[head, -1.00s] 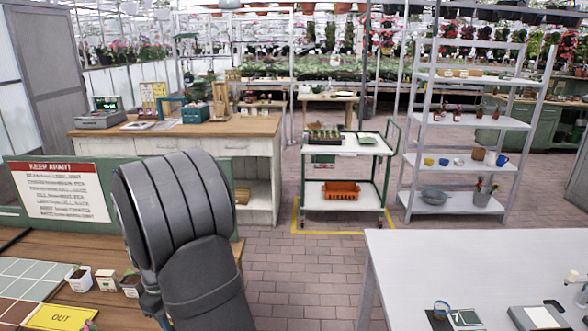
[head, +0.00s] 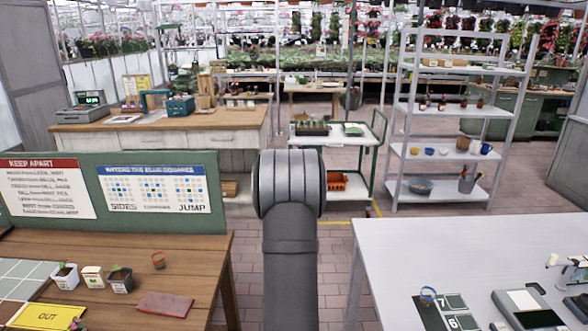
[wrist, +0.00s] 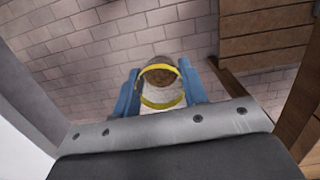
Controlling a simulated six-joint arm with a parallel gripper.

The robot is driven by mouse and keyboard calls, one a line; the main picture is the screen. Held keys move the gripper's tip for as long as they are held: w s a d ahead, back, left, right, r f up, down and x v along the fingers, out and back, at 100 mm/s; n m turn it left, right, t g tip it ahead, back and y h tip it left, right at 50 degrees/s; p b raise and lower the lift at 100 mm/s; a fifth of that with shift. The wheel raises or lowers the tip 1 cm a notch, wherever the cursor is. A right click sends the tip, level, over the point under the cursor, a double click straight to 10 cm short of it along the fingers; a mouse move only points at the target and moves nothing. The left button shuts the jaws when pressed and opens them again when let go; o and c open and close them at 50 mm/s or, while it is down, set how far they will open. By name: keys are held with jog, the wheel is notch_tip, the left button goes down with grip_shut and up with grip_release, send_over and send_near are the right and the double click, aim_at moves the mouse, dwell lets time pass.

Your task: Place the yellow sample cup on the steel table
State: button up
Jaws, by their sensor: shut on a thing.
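In the wrist view, my gripper (wrist: 160,95), with blue fingers, is shut on the yellow sample cup (wrist: 162,104), a clear cup with a yellow band and brown contents. The cup hangs above the brick floor, between the two tables. In the head view my arm hides the gripper and cup. The steel table (head: 440,240) is the pale grey surface at right. Its edge also seems to show at the lower left of the wrist view (wrist: 18,125).
On the steel table stand a blue-rimmed cup (head: 428,294) by dark cards and a grey scale-like device (head: 525,302). The steel table's left and back parts are clear.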

jog(key=shift+d+f, duration=0.2)
jog(key=shift+d, duration=0.4)
jog(key=s+a+r+n, duration=0.4)
jog(key=a+r+n, duration=0.1)
jog(key=a, duration=0.6)
jog(key=s+a+r+n+h, duration=0.1)
jog(key=s+a+r+n, duration=0.3)
jog(key=a, duration=0.8)
jog(key=s+a+r+n+t, duration=0.1)
jog(key=s+a+r+n, duration=0.4)
jog(key=a, duration=0.6)
jog(key=shift+s+a+r+n, duration=0.3)
jog(key=shift+s+n, duration=0.4)
